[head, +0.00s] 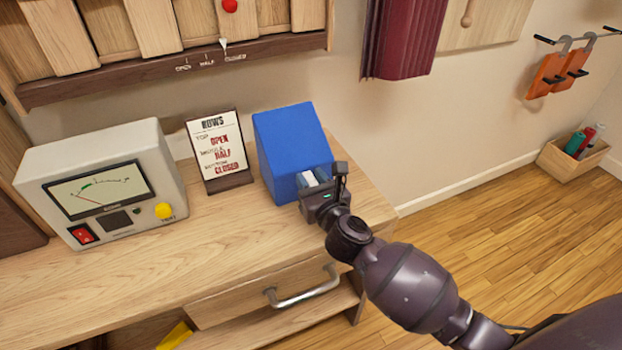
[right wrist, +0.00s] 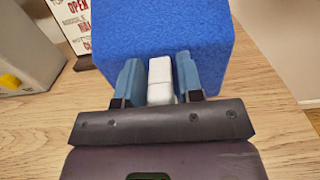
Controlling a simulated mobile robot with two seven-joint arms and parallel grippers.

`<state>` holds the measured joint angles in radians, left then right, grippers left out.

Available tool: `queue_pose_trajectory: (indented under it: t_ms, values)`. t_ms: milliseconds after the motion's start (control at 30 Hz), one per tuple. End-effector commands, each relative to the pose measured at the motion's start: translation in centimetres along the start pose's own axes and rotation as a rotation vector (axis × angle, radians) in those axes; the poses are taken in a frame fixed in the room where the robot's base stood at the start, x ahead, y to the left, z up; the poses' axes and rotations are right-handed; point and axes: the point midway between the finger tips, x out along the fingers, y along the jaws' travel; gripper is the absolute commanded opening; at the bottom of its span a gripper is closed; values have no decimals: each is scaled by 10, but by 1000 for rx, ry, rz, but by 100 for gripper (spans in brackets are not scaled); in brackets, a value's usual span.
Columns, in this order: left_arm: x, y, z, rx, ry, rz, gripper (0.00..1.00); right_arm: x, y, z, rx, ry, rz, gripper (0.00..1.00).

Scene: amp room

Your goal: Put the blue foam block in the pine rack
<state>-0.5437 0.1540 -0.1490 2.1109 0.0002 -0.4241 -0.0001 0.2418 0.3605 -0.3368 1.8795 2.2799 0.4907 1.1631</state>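The blue foam block (head: 292,145) stands on the wooden desk near its right end. A white tab (right wrist: 160,78) is at its near face. My right gripper (head: 324,182) is at the front of the block. In the right wrist view its two fingers (right wrist: 159,80) straddle the white tab, with very narrow gaps showing; I cannot tell whether they press on it. The block rests upright on the desk. My left gripper is not in view. I cannot tell for sure which thing is the pine rack; a pale wooden box (head: 556,160) stands on the floor at the far right.
A meter box (head: 105,180) and a sign (head: 220,150) stand left of the block. The desk (head: 215,250) has a drawer handle (head: 302,290). Slatted panels, a maroon cloth (head: 403,38) and orange hanging items (head: 547,76) are on the wall.

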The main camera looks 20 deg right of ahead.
Motion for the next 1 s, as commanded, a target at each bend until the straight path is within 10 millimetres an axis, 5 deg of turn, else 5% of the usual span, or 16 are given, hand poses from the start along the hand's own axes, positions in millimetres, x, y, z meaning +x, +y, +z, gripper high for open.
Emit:
queue_pose_trajectory:
  t_ms: [100, 467, 1000]
  values:
    - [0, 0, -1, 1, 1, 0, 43, 0, 0, 0, -1, -1, 0, 49]
    - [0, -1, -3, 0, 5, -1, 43, -2, 0, 5, -2, -1, 0, 49]
    - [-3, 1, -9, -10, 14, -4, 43, -84, 0, 4, 0, 0, 0, 49]
